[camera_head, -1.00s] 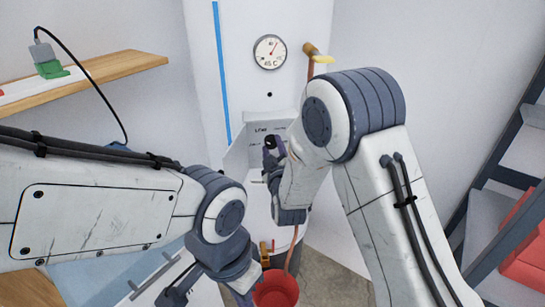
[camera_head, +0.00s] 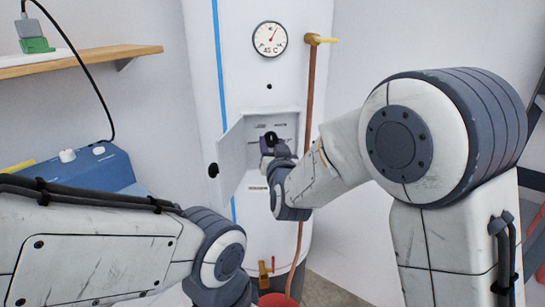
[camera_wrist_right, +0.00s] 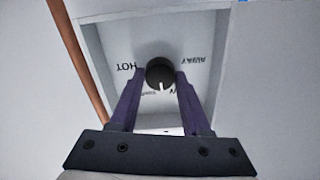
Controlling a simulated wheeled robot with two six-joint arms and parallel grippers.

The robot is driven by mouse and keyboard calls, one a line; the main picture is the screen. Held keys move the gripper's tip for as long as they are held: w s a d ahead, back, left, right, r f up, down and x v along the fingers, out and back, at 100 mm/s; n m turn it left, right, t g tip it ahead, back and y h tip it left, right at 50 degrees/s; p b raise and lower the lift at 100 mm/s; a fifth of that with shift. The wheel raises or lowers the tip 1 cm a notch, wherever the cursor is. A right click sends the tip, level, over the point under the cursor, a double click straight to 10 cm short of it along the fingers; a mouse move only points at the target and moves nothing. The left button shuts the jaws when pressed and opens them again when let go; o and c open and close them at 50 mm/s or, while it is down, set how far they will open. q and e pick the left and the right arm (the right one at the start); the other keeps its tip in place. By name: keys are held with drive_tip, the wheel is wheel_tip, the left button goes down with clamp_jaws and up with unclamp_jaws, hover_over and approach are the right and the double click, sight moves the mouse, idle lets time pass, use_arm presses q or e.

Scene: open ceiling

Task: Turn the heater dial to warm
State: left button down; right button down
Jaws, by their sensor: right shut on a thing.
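The heater is a tall white tank (camera_head: 205,75) with a gauge (camera_head: 269,39) and an open control box (camera_head: 287,119), its door swung to the left. The black round dial (camera_wrist_right: 160,73) sits inside the box, its white mark pointing down in the right wrist view. Labels surround it; HOT reads at left, inverted, and the others are unclear. My right gripper (camera_wrist_right: 160,78) is shut on the dial, one purple finger on each side. In the head view the right gripper (camera_head: 271,143) reaches into the box and hides most of the dial. My left gripper's fingers are out of frame.
A copper pipe (camera_head: 307,110) with a yellow valve runs down the tank's right side. A blue box with knobs (camera_head: 85,168) stands at left below a wooden shelf (camera_head: 100,60). A red bucket (camera_head: 277,299) is at the bottom. A dark shelf frame stands at right.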

drive_tip(key=m+b, duration=0.5)
drive_tip(key=b, duration=0.1)
drive_tip(key=shift+f+m, duration=0.25)
drive_tip(key=shift+m, duration=0.15)
drive_tip(key=shift+r+m+b, duration=0.15)
drive_tip(key=shift+m+b, duration=0.75)
drive_tip(key=shift+b, duration=0.15)
drive_tip(key=shift+c, duration=1.8)
unclamp_jaws()
drive_tip(key=shift+a, duration=0.1)
drive_tip(key=shift+r, duration=0.1)
drive_tip(key=s+d, duration=0.1)
drive_tip(key=s, duration=0.9)
drive_tip(key=shift+s+d, duration=0.2)
drive_tip(key=shift+d, duration=0.15)
